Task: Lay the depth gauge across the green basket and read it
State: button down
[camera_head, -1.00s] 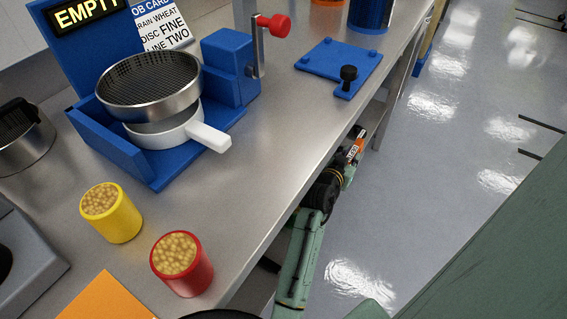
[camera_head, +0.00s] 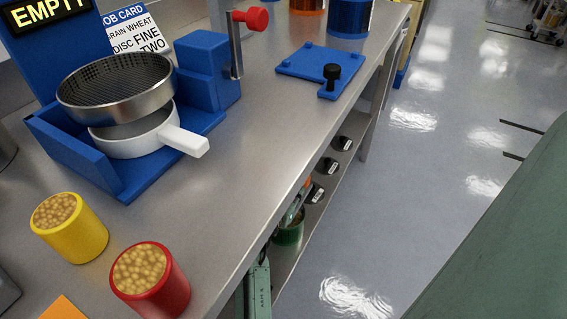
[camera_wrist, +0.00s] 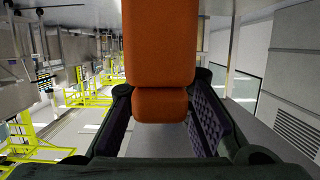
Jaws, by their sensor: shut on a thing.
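My gripper (camera_wrist: 160,130) fills the lower wrist view, its dark fingers on either side of an orange block (camera_wrist: 160,60). I take this block for the depth gauge's body; the rest of its shape is hidden. In the head view the gripper is mostly hidden below the bench's front edge, where my arm reaches down. A green round container (camera_head: 289,236), which looks like the green basket, stands on the lower shelf, partly covered by the arm and the bench edge. I cannot tell whether the gauge touches it, and no reading is visible.
On top stand a yellow tub (camera_head: 70,240), a red tub (camera_head: 160,290), a blue stand with sieve (camera_head: 115,95) and a blue plate (camera_head: 310,68). The floor to the right is open.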

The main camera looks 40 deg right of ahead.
jog(key=shift+w+a+f+p, duration=0.1)
jog(key=shift+w+a+f, duration=0.1)
jog(key=shift+a+f, duration=0.4)
jog(key=shift+w+a+f+p, duration=0.1)
jog(key=shift+w+a+f, duration=0.15)
jog(key=shift+a+f, duration=0.3)
jog(key=shift+w+a+f+p, duration=0.1)
jog(key=shift+w+a+f, duration=0.1)
jog(key=shift+a+f, duration=0.4)
jog(key=c, duration=1.4)
grip_release()
jog(key=shift+d+f, duration=0.2)
jog(key=shift+c, duration=0.2)
jog(key=b+v, duration=0.1)
jog(key=v, duration=1.1)
jog(key=shift+b, duration=0.35)
jog(key=shift+w, duration=0.1)
